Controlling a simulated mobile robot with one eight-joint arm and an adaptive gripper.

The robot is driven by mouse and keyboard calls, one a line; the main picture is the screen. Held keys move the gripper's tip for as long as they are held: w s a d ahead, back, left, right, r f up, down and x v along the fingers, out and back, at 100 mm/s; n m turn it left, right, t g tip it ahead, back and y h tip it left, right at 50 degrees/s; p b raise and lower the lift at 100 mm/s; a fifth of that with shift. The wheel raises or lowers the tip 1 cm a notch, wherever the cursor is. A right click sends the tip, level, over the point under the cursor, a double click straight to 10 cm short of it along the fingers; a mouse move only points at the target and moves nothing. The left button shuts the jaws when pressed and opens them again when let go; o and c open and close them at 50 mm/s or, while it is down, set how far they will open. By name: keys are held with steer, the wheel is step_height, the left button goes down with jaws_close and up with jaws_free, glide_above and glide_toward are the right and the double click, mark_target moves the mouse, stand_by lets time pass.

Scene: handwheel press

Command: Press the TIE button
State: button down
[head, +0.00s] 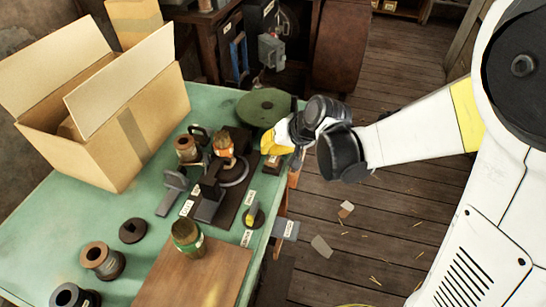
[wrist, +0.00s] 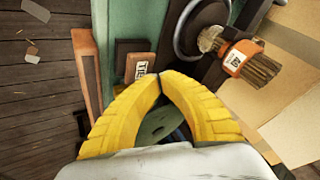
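A small brown block with a white TIE label (wrist: 141,69) is at the green table's edge in the wrist view, just beyond my fingertips. In the head view a small block with a pale label (head: 271,163) sits by the table's right edge, just below my gripper. I cannot make out a separate button face. My gripper (wrist: 159,76) has yellow fingers whose tips meet, with nothing seen between them. In the head view my gripper (head: 270,142) hangs over the table's right edge close to the block. Whether it touches the block cannot be told.
The press with a dark round wheel (head: 236,172) stands left of the block, with an orange-banded brush (head: 224,146) over it. A green disc (head: 264,107) lies behind. A cardboard box (head: 120,140) fills the back left. A yellow-knobbed control (head: 252,214) is nearer the front.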

mark_target(269, 157)
steer(key=shift+r, duration=0.1)
step_height(269, 157, up, 5)
steer(key=p, duration=0.4)
stand_by(0.7)
steer(key=s+d+r+t+h, duration=0.1)
steer(key=s+d+r+h, duration=0.1)
steer(key=s+d+r, duration=0.3)
steer(key=s+d+r+t+h, duration=0.1)
steer(key=s+d+r+h, duration=0.2)
steer(key=s+d, duration=0.8)
steer(key=shift+s+d+r, duration=0.3)
steer(key=shift+s+r, duration=0.55)
steer(key=shift+s, duration=0.4)
